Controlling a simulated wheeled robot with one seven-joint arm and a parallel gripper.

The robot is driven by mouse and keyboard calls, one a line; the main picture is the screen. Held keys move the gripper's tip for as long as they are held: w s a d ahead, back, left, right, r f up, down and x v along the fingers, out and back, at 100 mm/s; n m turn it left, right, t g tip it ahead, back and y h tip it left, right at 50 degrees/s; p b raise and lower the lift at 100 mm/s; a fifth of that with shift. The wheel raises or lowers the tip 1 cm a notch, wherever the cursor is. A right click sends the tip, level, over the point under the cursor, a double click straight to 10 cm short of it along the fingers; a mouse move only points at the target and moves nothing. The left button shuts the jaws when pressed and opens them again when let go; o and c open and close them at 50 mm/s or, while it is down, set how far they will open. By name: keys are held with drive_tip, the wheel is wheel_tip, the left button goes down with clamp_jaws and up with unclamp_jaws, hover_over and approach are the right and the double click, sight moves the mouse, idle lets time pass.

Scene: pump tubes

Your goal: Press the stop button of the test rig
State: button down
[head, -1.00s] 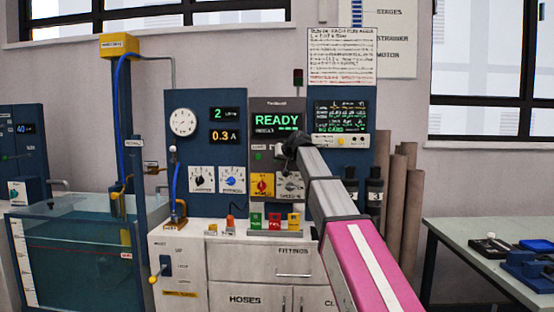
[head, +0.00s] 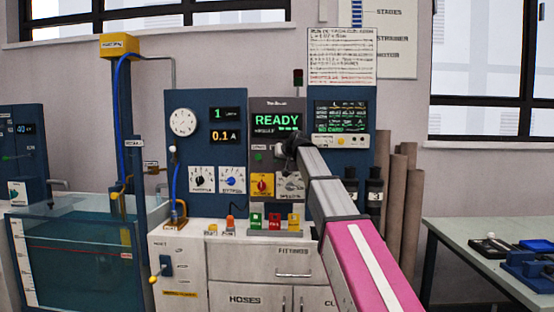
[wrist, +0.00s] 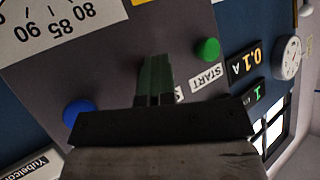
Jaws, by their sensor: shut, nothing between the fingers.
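The test rig's panel (head: 259,132) stands at the back middle, with a lit screen (head: 276,121) reading READY. The green start button (head: 257,156) sits below the screen; in the wrist view the green button (wrist: 208,50) is beside its START label (wrist: 206,78). My gripper (head: 288,146) is at the panel, right of the green button. In the wrist view its fingers (wrist: 156,72) are together and empty, between the green button and a blue button (wrist: 78,112). A label beginning with S is partly covered by the fingers. The stop button is hidden; contact cannot be told.
A red knob on a yellow plate (head: 262,185) and a dial (head: 290,186) sit below. Readouts show 1 (head: 220,113) and 0.1 A (head: 223,137). A water tank (head: 75,260) stands left, a bench (head: 500,265) right.

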drive_tip(key=s, duration=0.5)
drive_tip(key=shift+s+a, duration=0.1)
drive_tip(key=shift+s, duration=0.2)
idle(0.5)
